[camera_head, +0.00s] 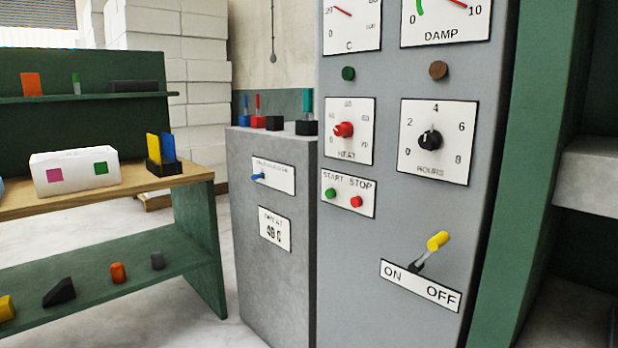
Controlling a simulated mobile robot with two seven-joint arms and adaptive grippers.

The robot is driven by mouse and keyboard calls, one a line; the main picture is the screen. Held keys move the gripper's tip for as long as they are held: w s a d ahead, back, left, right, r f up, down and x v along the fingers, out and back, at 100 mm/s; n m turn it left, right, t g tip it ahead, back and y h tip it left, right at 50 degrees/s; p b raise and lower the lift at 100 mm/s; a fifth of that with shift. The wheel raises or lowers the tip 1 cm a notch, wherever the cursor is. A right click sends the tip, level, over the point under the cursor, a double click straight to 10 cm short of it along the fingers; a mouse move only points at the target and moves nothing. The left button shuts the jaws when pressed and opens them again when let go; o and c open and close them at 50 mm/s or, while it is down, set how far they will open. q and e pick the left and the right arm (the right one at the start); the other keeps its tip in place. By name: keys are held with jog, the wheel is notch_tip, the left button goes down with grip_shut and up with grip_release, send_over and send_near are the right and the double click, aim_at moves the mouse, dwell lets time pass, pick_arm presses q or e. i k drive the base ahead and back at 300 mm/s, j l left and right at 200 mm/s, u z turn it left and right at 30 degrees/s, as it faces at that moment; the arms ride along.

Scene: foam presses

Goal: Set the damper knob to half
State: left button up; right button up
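I see no knob with a readable damper label. A grey control panel (389,211) fills the middle right. It bears a red knob (344,130) on a dial marked HEAT and a black knob (430,140) on a dial marked HOURS, its scale showing 2, 4, 6 and 8. A gauge marked DAMP (447,20) is cut off by the top edge, with a brown round piece (438,70) below it. On the lower grey cabinet, a small blue handle (258,176) sits on a white plate (283,178) whose lettering is too small to read. Neither gripper is in view.
A yellow-tipped lever (437,242) stands above an ON/OFF plate. Green and red buttons sit on a START STOP plate (348,193). Several small levers (274,123) stand on the lower cabinet. A workbench (190,178) with small items is at left. Pale floor (180,318) shows between.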

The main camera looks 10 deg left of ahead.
aim_at(261, 175)
jog(key=i+j+z, duration=0.15)
jog(key=z, duration=0.15)
jog(key=i+j+z, duration=0.1)
jog(key=j+z, duration=0.45)
jog(key=j, duration=0.2)
jog(key=i+j+z, duration=0.1)
jog(key=j, duration=0.45)
jog(key=i+j+z, duration=0.15)
jog(key=j, duration=0.4)
